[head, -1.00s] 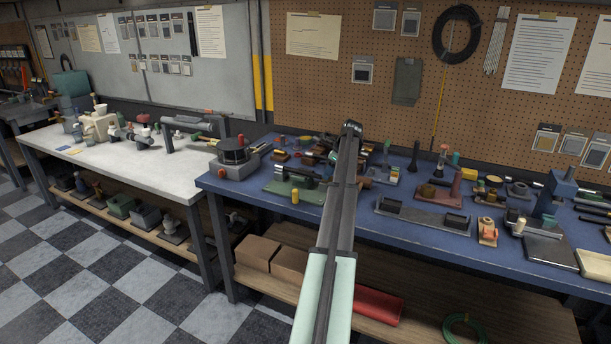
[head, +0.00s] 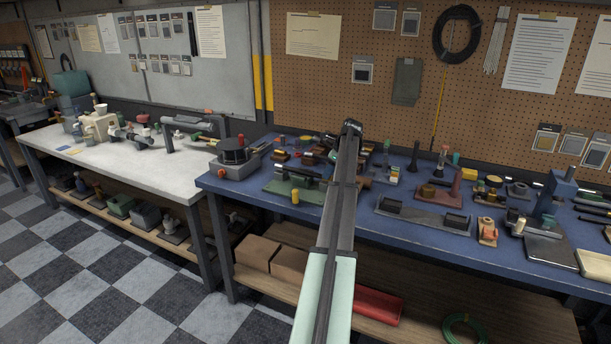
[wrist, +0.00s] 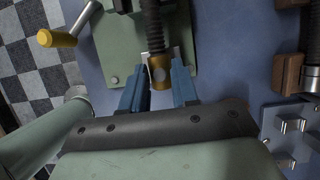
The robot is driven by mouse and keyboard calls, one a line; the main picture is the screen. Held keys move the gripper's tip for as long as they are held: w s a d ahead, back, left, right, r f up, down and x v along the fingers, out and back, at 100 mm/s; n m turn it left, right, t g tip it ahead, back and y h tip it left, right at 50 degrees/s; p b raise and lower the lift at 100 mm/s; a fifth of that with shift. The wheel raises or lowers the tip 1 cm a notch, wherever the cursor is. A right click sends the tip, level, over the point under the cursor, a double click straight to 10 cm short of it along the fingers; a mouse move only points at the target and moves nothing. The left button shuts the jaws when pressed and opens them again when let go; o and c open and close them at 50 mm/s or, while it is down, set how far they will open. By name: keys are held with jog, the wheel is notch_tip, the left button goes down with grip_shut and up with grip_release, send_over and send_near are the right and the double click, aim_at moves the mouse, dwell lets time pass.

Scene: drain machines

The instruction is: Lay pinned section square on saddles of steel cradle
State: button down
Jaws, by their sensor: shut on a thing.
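In the wrist view, the blue fingers of my gripper (wrist: 159,76) are closed on the brass-coloured end of a dark ribbed section (wrist: 157,67). The section runs away towards the top edge of that view, over a green base plate (wrist: 118,72); I cannot tell if it still touches the fixture there. In the head view, my arm hides the gripper and the held section. The steel cradle (head: 424,222) is a long grey plate on the blue bench, right of my arm. It has a dark saddle block near each end, and nothing lies across them.
The green fixture (head: 285,193) with its yellow-ended handle (wrist: 58,37) stands left of my arm. Another dark ribbed piece in wooden blocks (wrist: 288,75) is at the wrist view's right. An orange fitting (head: 487,231) stands just right of the cradle. Bench tools crowd behind.

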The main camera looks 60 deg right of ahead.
jog(key=shift+r, duration=2.85)
